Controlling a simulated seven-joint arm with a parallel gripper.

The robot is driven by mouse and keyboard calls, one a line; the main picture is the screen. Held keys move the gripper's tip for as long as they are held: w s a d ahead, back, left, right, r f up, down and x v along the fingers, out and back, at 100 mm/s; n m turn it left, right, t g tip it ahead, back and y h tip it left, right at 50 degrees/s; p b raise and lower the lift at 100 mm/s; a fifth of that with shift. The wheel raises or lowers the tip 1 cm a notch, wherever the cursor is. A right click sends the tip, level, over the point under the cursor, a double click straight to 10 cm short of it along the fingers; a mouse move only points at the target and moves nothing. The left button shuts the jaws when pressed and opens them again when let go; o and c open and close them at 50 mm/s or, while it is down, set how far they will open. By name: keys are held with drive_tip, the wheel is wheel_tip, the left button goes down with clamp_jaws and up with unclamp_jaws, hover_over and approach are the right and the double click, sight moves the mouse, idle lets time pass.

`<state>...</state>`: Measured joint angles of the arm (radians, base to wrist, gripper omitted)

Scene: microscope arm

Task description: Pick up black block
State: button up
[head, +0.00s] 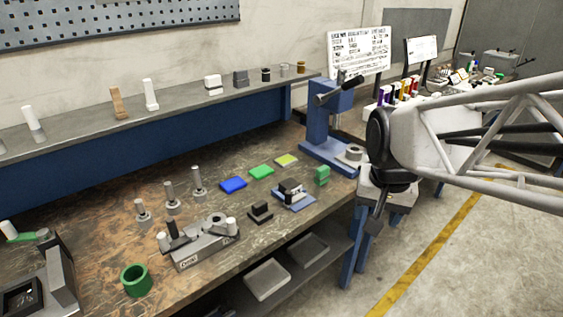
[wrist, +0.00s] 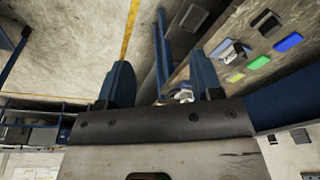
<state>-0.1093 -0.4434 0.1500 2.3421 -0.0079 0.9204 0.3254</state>
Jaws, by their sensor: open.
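A small black block (head: 260,212) lies on the brown workbench (head: 100,190), left of a blue-grey fixture (head: 296,201) that carries a dark piece on top. In the wrist view a dark block (wrist: 266,21) at the upper right appears to be the same one. My gripper (head: 375,217) hangs beyond the bench's right end, well to the right of the block. In the wrist view my gripper (wrist: 161,68) has its two blue fingers wide apart, with nothing held between them.
Blue (head: 233,184), green (head: 261,172) and yellow-green (head: 286,160) flat pieces lie behind the block. A green block (head: 322,175) and a blue press (head: 322,125) stand to its right. A grey fixture (head: 205,243) and upright posts (head: 197,183) stand to its left.

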drive_tip(key=w+a+f+m, duration=0.2)
drive_tip(key=w+a, duration=0.3)
drive_tip(key=w, duration=0.3)
drive_tip(key=m+g, duration=0.2)
drive_tip(key=m, duration=0.2)
hover_over(260, 203)
wheel_tip(260, 203, down, 14)
drive_tip(key=shift+a+f, duration=0.1)
drive_tip(key=shift+a, duration=0.05)
drive_tip(key=shift+w+a+f, duration=0.1)
drive_tip(key=shift+a+f, duration=0.05)
drive_tip(key=shift+f, duration=1.3)
drive_tip(key=shift+d+f, duration=0.15)
drive_tip(key=shift+f, duration=1.15)
drive_tip(key=shift+d+f, duration=0.1)
drive_tip(key=shift+f, duration=1.2)
